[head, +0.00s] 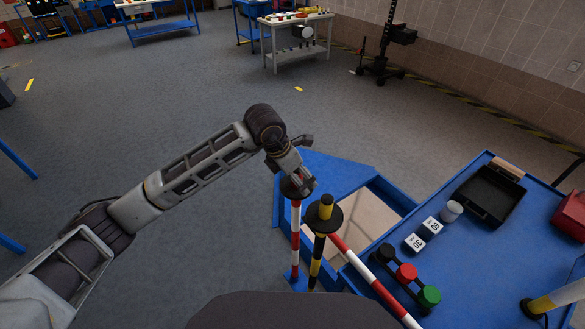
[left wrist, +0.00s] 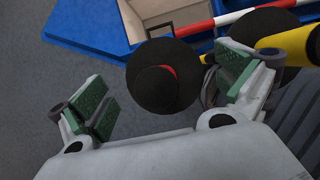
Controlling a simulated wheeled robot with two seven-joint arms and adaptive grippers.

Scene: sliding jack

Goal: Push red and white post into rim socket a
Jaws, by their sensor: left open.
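The red and white post (head: 295,237) stands upright on a small blue foot at the left side of the blue frame (head: 340,170), with a black disc on top. My left gripper (head: 300,184) is open at the post's top. In the left wrist view my left gripper (left wrist: 168,88) has its green-padded fingers apart, with the black disc and knob (left wrist: 165,78) between them. I cannot tell if they touch. A black and yellow post (head: 317,245) with its own black disc stands close on the right. Rim socket a cannot be made out. My right gripper is not in view.
A red and white bar (head: 372,277) slopes from the black and yellow post toward the lower right. The blue table (head: 460,245) holds black, red and green knobs (head: 406,272), white blocks (head: 422,234) and a black tray (head: 488,195).

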